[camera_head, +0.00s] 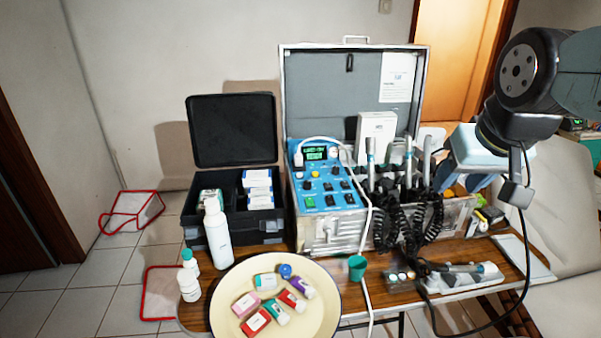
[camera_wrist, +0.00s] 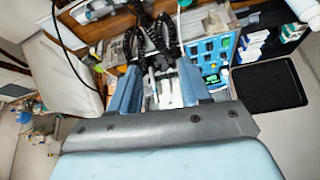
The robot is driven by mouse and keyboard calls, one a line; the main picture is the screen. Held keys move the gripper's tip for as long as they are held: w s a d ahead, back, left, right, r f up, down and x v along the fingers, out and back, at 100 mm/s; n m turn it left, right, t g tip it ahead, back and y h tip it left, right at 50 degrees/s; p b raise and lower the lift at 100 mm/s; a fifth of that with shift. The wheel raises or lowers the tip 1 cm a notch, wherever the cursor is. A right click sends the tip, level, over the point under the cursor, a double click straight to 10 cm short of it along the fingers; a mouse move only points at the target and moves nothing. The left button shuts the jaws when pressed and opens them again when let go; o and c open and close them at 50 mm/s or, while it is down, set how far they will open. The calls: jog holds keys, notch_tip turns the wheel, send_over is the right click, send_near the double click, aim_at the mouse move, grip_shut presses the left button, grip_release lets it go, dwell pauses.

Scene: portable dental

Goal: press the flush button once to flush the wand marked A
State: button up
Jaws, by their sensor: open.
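The blue control panel (camera_head: 339,199) is in the open case, left of the wands. It bears several dark buttons, a yellow one, a green one and a lit green display (camera_head: 315,153). The labels are too small to read, so I cannot tell which is the flush button. Several grey wands (camera_head: 427,158) stand upright in holders right of the panel; I cannot make out the mark A. My gripper (camera_head: 467,186) is open and empty, right of the wands and apart from the panel. In the wrist view the panel (camera_wrist: 208,47) lies beyond my gripper (camera_wrist: 157,82), to the right.
A white bottle (camera_head: 217,240) and a black open case (camera_head: 233,130) stand left of the panel. Black coiled hoses (camera_head: 431,222) hang below the wands. A teal cup (camera_head: 357,268) stands near the tray.

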grip_shut()
dwell(1.4)
